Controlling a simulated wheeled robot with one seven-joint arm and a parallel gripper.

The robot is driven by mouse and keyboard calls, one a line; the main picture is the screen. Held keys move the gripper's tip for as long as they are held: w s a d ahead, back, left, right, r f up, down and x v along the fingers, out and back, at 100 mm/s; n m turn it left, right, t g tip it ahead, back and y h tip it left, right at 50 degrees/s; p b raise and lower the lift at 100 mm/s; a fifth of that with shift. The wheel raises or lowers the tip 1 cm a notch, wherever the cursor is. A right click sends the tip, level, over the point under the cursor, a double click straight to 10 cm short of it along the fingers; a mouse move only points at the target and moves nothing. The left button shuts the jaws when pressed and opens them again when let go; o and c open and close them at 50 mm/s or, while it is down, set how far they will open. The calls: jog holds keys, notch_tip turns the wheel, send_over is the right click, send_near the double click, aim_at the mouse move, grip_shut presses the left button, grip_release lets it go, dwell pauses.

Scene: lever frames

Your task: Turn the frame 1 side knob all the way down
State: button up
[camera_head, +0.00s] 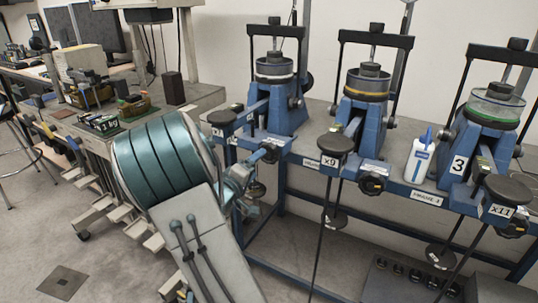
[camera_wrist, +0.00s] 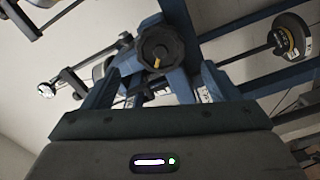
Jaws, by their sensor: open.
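Three blue lever frames stand in a row on a bench in the head view. The left one (camera_head: 276,100) is nearest my gripper; I cannot read a number on it. Its dark side knob (camera_head: 270,152) sits low on its front. In the wrist view a black lobed knob (camera_wrist: 160,47) with an orange pointer mark faces me. My gripper (camera_wrist: 158,84) is open, with its two fingers apart below and to either side of the knob. The knob appears beyond the fingertips, and I see no grip on it. In the head view my gripper is partly hidden by my arm.
The middle frame (camera_head: 367,110) and the right frame (camera_head: 480,125), marked 3, have similar knobs. A white bottle (camera_head: 420,160) stands between them. Round weights hang on rods below the bench; one weight (camera_wrist: 289,37) shows at upper right in the wrist view. A cluttered workbench (camera_head: 190,100) lies left.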

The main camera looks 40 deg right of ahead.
aim_at(267, 155)
jog(key=b+x, duration=0.4)
jog(key=x, duration=0.5)
jog(key=shift+f+b, duration=0.2)
jog(key=shift+b, duration=0.2)
jog(key=shift+a+r+p, duration=0.1)
jog(key=shift+r+p, duration=0.05)
jog(key=shift+p, duration=0.15)
jog(key=c, duration=1.3)
